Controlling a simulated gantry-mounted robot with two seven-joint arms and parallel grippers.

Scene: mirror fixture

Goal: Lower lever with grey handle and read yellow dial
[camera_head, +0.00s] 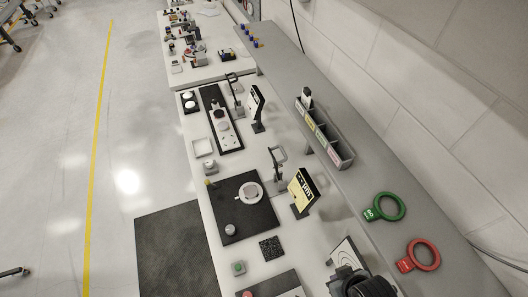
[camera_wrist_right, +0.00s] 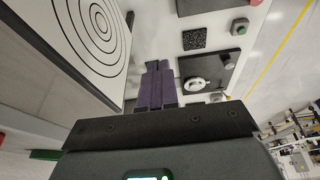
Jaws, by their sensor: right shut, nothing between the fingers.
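A yellow-faced panel (camera_head: 301,190) with a black upper part stands tilted on the bench; its reading is too small to make out. Beside it, a dark stand (camera_head: 278,170) carries a rectangular frame. A black plate (camera_head: 262,220) holds a round white piece (camera_head: 249,193) and a grey knob (camera_head: 230,229). The plate, white piece (camera_wrist_right: 199,84) and grey knob (camera_wrist_right: 228,61) also show in the right wrist view. I cannot tell which part is the lever with the grey handle. My right gripper (camera_wrist_right: 158,66) has purple fingers, shut and empty, apart from the plate. My left gripper is out of view.
A green button (camera_head: 238,268) and a speckled black square (camera_head: 271,248) lie near the plate. A panel with concentric circles (camera_wrist_right: 98,30) is close to my right fingers. Green (camera_head: 388,207) and red (camera_head: 419,255) rings and a divided grey bin (camera_head: 327,152) sit on the rear ledge.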

